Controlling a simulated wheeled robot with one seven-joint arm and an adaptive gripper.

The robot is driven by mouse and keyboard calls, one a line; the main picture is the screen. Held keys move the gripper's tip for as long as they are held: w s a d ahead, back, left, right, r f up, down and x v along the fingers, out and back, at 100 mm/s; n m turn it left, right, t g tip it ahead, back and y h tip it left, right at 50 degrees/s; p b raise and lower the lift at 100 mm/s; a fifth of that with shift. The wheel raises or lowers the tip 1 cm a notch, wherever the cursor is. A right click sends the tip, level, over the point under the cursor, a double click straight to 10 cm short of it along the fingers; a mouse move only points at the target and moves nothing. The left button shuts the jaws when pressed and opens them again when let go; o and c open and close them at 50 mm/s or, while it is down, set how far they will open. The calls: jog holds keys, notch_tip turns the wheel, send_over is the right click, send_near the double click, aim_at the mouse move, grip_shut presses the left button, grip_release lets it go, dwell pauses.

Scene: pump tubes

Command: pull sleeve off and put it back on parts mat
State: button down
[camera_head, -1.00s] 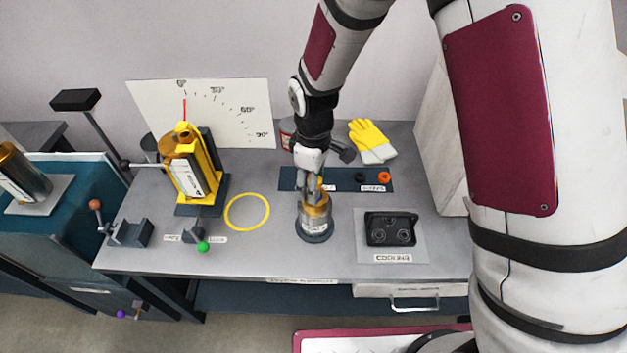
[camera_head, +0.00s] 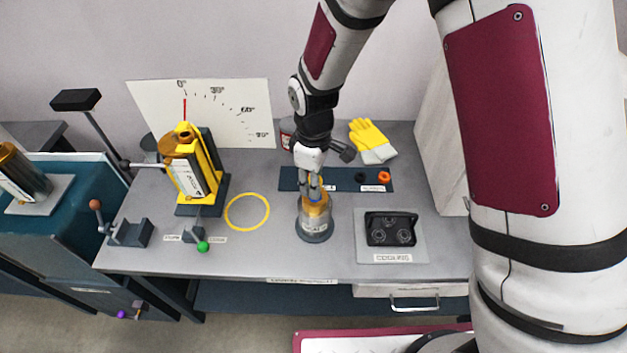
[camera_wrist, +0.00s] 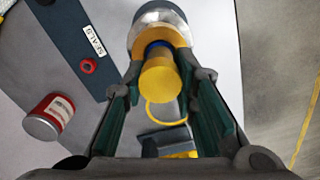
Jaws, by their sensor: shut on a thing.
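My gripper (camera_head: 315,186) is above the silver and yellow pump body (camera_head: 314,228), which stands upright on a dark round base. In the wrist view its green-padded fingers (camera_wrist: 160,68) are closed around a yellow cylindrical sleeve (camera_wrist: 160,82). A blue band (camera_wrist: 158,45) shows between the sleeve and the pump's yellow top. I cannot tell whether the sleeve is fully clear of the pump. The dark blue parts mat (camera_head: 345,184) lies behind the pump, and in the wrist view (camera_wrist: 58,40) it shows a SEALS label.
A black ring (camera_head: 360,178) and an orange ring (camera_head: 384,177) lie on the mat. The cooling plate (camera_head: 391,230) is to the right. A yellow ring mark (camera_head: 247,211) and the tilting stand (camera_head: 197,172) are to the left.

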jog(key=shift+r, duration=0.65)
dwell(0.3)
jog(key=shift+r+p, duration=1)
jog(key=shift+r, duration=1.25)
jog(key=w+d+m, duration=0.4)
jog(key=d+m, duration=0.2)
jog(key=d, duration=0.3)
jog(key=w+d+f+m, duration=0.1)
jog(key=w+d+m, duration=0.4)
jog(key=d+m, duration=0.2)
jog(key=shift+d+f, duration=0.15)
jog(key=shift+d, duration=1)
